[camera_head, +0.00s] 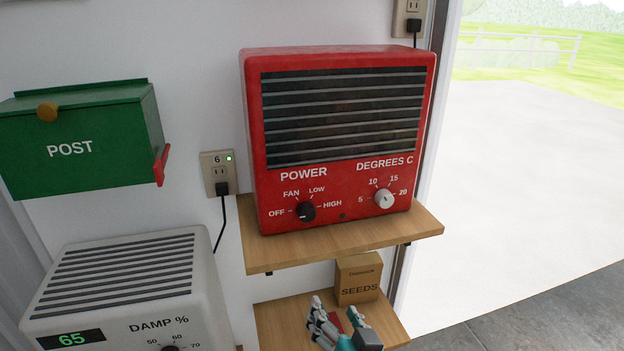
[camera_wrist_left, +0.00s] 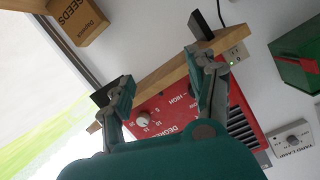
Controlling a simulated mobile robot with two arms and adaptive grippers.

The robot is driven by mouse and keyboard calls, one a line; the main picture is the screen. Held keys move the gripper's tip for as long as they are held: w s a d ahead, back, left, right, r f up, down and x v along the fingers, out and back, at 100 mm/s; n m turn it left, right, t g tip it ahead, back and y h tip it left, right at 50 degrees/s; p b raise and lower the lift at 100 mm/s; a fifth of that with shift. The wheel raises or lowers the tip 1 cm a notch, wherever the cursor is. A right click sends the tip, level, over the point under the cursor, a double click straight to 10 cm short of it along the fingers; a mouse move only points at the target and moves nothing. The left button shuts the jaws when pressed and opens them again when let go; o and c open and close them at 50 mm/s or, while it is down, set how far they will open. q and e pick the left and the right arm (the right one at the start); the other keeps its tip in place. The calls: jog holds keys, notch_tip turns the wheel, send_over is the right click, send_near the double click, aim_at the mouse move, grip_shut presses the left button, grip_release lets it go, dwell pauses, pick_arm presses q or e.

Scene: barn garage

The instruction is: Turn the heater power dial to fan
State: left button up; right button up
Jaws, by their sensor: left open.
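The red heater (camera_head: 345,125) stands on the upper wooden shelf. Its black power dial (camera_head: 305,211) sits at the lower left of its front, among the labels OFF, FAN, LOW and HIGH. Its small pointer mark appears to be on the OFF side, but this is hard to read. My left gripper (camera_head: 335,312) is open and empty, low in front of the lower shelf, below and apart from the dial. In the left wrist view the heater (camera_wrist_left: 160,104) shows upside down beyond the open fingers (camera_wrist_left: 154,60); a finger seems to hide the power dial. My right gripper is not visible.
A white temperature dial (camera_head: 384,198) sits right of the power dial. The upper shelf (camera_head: 345,240) juts out below the heater. A seeds box (camera_head: 357,280) stands on the lower shelf. A green post box (camera_head: 75,145) and a white dehumidifier (camera_head: 130,275) are at left.

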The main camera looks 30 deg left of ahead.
pick_arm(q)
notch_tip(320, 180, up, 10)
jog(key=d+n+t+y+p, duration=0.1)
jog(key=d+n+y+p, duration=0.1)
jog(key=y, duration=0.1)
jog(key=p, duration=0.4)
send_near(309, 215)
jog(key=shift+n, duration=0.3)
jog(key=x, duration=0.9)
jog(key=shift+a, duration=0.1)
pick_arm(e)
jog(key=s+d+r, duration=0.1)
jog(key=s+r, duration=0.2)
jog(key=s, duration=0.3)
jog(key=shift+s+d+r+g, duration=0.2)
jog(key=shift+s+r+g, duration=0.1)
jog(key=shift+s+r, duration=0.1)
pick_arm(q)
jog(key=shift+c, duration=0.3)
jog(key=c, duration=1.1)
